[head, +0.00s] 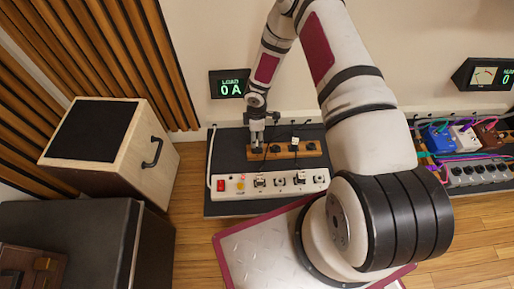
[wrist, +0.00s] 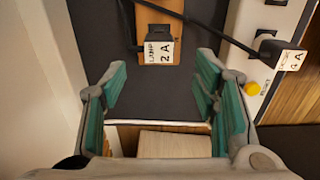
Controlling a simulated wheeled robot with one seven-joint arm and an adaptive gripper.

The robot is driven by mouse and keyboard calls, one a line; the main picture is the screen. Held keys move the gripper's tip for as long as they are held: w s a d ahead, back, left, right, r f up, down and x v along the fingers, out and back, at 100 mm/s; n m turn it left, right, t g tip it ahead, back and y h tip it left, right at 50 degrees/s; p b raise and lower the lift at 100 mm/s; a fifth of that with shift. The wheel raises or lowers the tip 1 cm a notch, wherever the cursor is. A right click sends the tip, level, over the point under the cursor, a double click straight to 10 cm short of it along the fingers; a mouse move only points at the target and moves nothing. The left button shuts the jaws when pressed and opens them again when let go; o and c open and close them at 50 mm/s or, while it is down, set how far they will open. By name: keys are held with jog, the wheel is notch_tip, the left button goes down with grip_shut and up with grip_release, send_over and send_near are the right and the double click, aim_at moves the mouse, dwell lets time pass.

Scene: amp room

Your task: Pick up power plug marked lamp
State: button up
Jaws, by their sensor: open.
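The black power plug marked "LAMP 2A" (wrist: 158,47) sits on a wooden strip (wrist: 174,15) in the wrist view, its white label facing up and a dark cord near it. My gripper (wrist: 158,82) is open and empty. Its two green-padded fingers stand apart on either side, with the plug ahead of the gap between their tips. In the head view my gripper (head: 256,140) points down over the left end of the wooden strip (head: 312,150). The plug under it is hard to make out there.
A white power strip (head: 270,184) with several sockets lies in front of the wooden strip on a dark mat (head: 231,152). A speaker box (head: 125,140) stands left.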

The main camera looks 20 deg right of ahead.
jog(key=shift+d+f+b, duration=0.15)
jog(key=shift+f+b, duration=1.4)
jog(key=shift+f, duration=1.95)
jog(key=c, duration=1.2)
